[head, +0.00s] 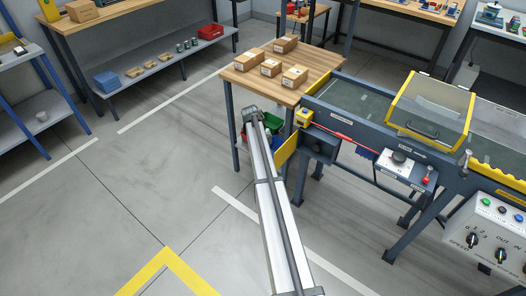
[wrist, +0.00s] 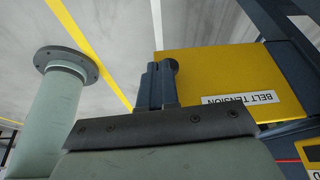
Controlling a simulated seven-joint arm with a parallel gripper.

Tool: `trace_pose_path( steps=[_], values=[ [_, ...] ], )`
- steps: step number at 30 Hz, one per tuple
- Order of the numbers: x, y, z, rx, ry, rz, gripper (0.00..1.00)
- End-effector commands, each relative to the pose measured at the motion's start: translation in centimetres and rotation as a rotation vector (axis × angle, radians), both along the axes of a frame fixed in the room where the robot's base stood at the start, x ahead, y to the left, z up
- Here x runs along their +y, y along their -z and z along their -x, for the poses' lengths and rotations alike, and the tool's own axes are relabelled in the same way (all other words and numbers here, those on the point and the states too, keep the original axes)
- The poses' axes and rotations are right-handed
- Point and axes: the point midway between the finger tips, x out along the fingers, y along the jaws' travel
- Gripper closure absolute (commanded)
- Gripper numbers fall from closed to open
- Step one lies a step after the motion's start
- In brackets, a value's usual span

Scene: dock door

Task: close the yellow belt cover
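A yellow panel lettered BELT TENSION (wrist: 230,80) fills the right of the wrist view. In the head view this yellow panel (head: 286,151) stands out from the near left end of the conveyor, beside a dark box. A yellow-framed clear cover (head: 431,103) sits tilted over the conveyor belt farther right. The frames do not settle which of the two is the belt cover. My gripper (wrist: 157,76) is at the left edge of the yellow panel, its fingers together. A dark round knob (wrist: 173,65) is partly hidden behind the fingers; I cannot tell whether they touch it.
A wooden table (head: 240,79) with several cartons adjoins the conveyor's left end. A yellow box with a button (head: 299,117) and a red line run along the conveyor side. A control box (head: 490,235) stands at the lower right. The floor on the left is open.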

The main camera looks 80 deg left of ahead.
Motion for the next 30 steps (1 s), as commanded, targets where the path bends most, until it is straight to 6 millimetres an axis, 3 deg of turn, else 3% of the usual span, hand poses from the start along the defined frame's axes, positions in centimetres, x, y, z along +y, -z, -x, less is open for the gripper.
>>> trace_pose_path(
  steps=[3, 15, 30],
  values=[
    [-2.1, 0.0, -1.0, 0.001, -0.097, 0.001, 1.00],
    [-6.8, 0.0, -6.0, 0.000, -0.469, 0.001, 1.00],
    [-9.2, 0.0, -14.3, -0.001, -0.943, -0.002, 1.00]
  ],
)
